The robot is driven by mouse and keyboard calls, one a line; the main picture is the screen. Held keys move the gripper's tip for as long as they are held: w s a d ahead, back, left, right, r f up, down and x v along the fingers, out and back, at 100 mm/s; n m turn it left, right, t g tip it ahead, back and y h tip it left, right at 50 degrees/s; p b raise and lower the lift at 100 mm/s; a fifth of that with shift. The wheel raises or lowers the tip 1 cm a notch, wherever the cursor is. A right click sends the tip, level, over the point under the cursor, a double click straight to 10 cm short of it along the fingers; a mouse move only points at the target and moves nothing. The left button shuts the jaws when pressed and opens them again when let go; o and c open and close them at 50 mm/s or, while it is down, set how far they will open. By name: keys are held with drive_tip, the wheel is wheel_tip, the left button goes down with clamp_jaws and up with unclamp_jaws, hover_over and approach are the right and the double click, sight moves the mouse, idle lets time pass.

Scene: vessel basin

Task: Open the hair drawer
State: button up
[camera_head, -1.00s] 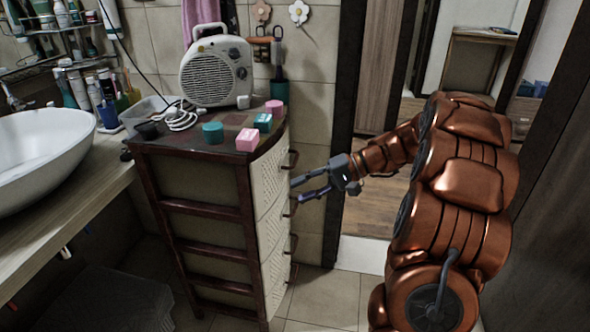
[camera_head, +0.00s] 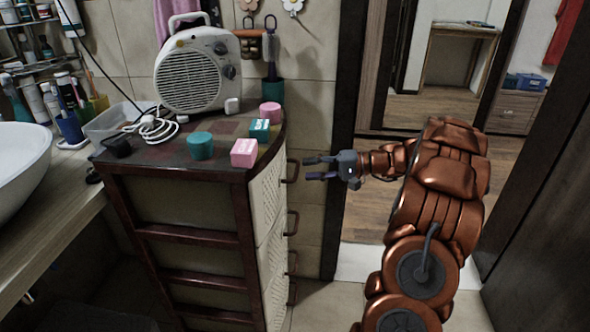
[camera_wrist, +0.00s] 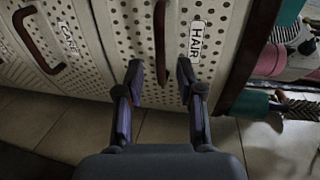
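The hair drawer (camera_head: 267,195) is the top drawer of a dark-framed cabinet and looks shut. Its perforated cream front, HAIR label (camera_wrist: 196,42) and dark brown bow handle (camera_wrist: 160,40) show in the wrist view. The handle also shows in the head view (camera_head: 293,171). My gripper (camera_head: 308,168) is open and empty, just right of this handle and about level with it. In the wrist view, my gripper's fingertips (camera_wrist: 161,74) lie on either side of the handle's line. I cannot tell whether they reach around it.
The CARE drawer (camera_wrist: 95,60) is below, with its own handle (camera_wrist: 36,40). A basin (camera_head: 20,165) is at left. A doorway opens at right.

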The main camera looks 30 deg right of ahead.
sight(297, 169)
drive_tip(key=shift+x, duration=2.3)
drive_tip(key=shift+r, duration=0.1)
clamp_jaws()
